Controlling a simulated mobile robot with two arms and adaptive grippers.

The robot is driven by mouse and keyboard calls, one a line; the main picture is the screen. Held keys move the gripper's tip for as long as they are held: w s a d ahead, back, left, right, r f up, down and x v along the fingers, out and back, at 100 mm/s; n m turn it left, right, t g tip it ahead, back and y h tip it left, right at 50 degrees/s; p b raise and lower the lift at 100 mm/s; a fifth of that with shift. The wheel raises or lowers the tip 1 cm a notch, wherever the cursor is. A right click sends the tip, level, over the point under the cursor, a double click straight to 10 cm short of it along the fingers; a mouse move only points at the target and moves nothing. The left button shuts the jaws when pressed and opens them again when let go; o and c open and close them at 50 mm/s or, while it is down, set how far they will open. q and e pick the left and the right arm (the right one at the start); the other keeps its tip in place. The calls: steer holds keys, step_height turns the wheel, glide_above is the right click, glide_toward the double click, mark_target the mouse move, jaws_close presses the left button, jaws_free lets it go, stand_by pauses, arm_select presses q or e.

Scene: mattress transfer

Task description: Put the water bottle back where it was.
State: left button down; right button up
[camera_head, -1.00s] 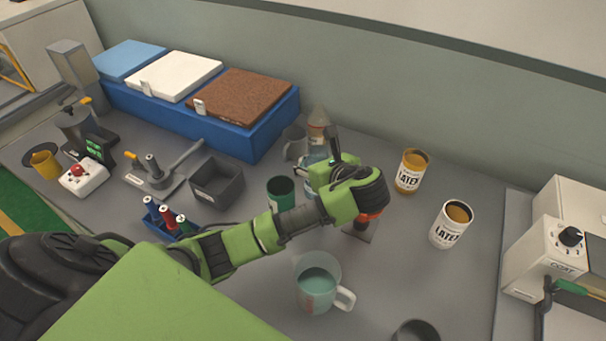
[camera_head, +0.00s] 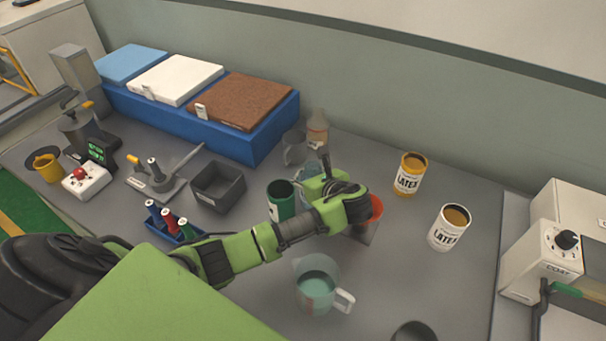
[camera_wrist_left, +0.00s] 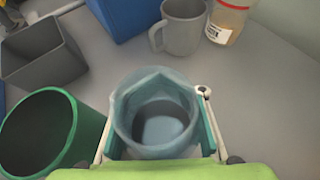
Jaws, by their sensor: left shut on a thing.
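The water bottle (camera_wrist_left: 155,112) is a translucent bluish vessel, seen from above in the left wrist view. It stands between the fingers of my left gripper (camera_wrist_left: 158,125), which is shut on it. In the head view the bottle (camera_head: 311,172) is partly hidden behind my left gripper (camera_head: 320,186). It is beside a green cup (camera_head: 281,200) and in front of a grey mug (camera_head: 294,147). I cannot tell whether its base touches the table. My right gripper is not in view.
A grey open box (camera_head: 218,186) stands to the left. An orange-red cup (camera_head: 376,208) is close to my left wrist. A measuring jug (camera_head: 316,284) stands in front, and two latex cans (camera_head: 409,175) to the right. A capped bottle (camera_head: 318,128) is behind.

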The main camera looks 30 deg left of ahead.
arm_select(q)
steer(key=c, duration=1.6)
jaws_free()
steer(key=shift+r, duration=0.1)
steer(key=b+v, duration=0.1)
steer(key=v, duration=1.1)
steer(key=shift+d, duration=0.1)
